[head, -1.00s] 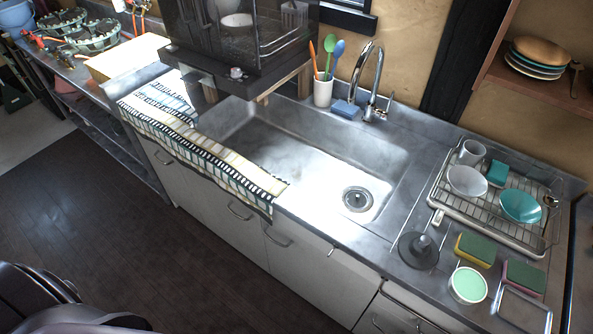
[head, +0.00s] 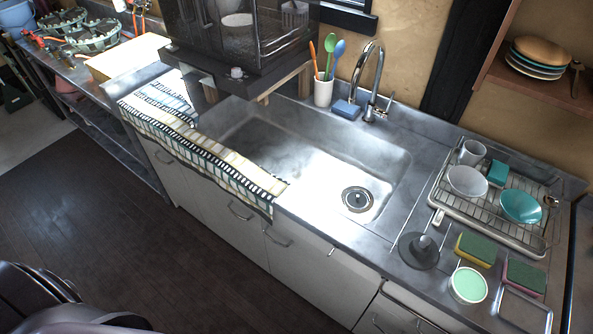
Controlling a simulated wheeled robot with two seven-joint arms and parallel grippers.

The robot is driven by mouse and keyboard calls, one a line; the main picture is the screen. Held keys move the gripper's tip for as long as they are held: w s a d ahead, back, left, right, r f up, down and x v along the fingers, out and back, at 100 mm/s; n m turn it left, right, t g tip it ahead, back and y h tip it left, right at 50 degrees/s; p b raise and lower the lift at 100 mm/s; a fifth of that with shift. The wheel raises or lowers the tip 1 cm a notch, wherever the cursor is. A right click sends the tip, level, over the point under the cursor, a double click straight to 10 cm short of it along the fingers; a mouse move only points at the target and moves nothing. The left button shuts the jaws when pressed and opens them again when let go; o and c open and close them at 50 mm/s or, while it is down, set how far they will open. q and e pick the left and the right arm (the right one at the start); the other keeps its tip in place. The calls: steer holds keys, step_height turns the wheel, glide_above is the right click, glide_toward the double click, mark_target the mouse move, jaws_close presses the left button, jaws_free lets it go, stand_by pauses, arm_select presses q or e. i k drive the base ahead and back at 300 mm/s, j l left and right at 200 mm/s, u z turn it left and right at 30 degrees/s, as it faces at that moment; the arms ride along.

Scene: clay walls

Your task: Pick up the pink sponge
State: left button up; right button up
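The pink sponge (head: 524,284) has a pink lower body and a dark green top. It lies on the metal counter at the far right, in front of the dish rack and beside a wire holder. A similar yellow sponge (head: 474,250) with a green top lies just left of it, apart from it. Neither of my grippers shows in the head view. A dark curved part at the bottom left appears to be mine.
A dish rack (head: 437,205) with bowls and a cup stands behind the sponges. A round tub (head: 467,286), a dark stand (head: 418,251) and a wire holder (head: 520,310) crowd the counter around them. The sink (head: 300,160) is empty. The dark floor (head: 90,230) in front is clear.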

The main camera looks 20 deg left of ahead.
mark_target(528, 279)
steer(key=z, duration=1.25)
